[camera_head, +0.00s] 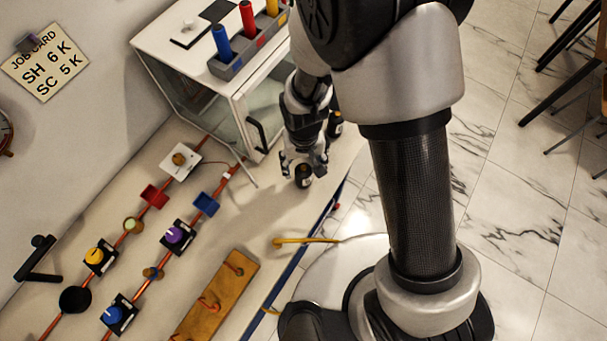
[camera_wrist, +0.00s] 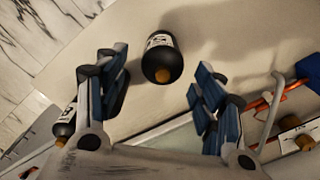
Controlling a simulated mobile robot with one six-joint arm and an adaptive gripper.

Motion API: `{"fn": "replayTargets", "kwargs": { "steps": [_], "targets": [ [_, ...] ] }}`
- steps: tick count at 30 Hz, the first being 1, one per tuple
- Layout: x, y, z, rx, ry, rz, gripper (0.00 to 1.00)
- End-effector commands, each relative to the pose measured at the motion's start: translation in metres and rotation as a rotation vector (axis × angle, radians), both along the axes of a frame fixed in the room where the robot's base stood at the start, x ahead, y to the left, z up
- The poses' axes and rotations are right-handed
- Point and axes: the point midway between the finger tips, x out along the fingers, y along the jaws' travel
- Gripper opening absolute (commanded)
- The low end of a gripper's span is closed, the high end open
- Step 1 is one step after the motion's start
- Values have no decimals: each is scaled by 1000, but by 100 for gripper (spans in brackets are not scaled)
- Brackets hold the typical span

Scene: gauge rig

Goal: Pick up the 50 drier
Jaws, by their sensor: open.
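A black cylinder with a white label and an orange-brown end (camera_wrist: 161,60) lies in the gap between my fingers in the wrist view, apart from both. In the head view this black cylinder (camera_head: 303,177) is on the white bench just below my fingertips. My gripper (camera_head: 303,160) is open and empty, its blue-grey fingers spread in the wrist view (camera_wrist: 158,92). A second similar black cylinder (camera_head: 335,124) is near the bench edge behind my gripper, and it also shows beside my left finger (camera_wrist: 66,124). The label writing is too small to read, so I cannot tell which is the 50 drier.
A white glass-fronted cabinet (camera_head: 180,58) stands left of my gripper, with a grey rack (camera_head: 239,62) of coloured handles on top. Copper pipes with knobs (camera_head: 178,235) and a wooden block (camera_head: 222,297) occupy the bench. Bench around the nearer cylinder is clear.

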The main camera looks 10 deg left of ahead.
Motion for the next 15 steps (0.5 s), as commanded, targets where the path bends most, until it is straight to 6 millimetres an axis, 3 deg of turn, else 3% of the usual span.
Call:
{"fn": "replayTargets", "kwargs": {
  "steps": [10, 15],
  "targets": [
    [-7, -1, -44, -2, 3, 0, 63],
    [-6, -1, -53, 0, 0, 0, 63]
  ]
}}
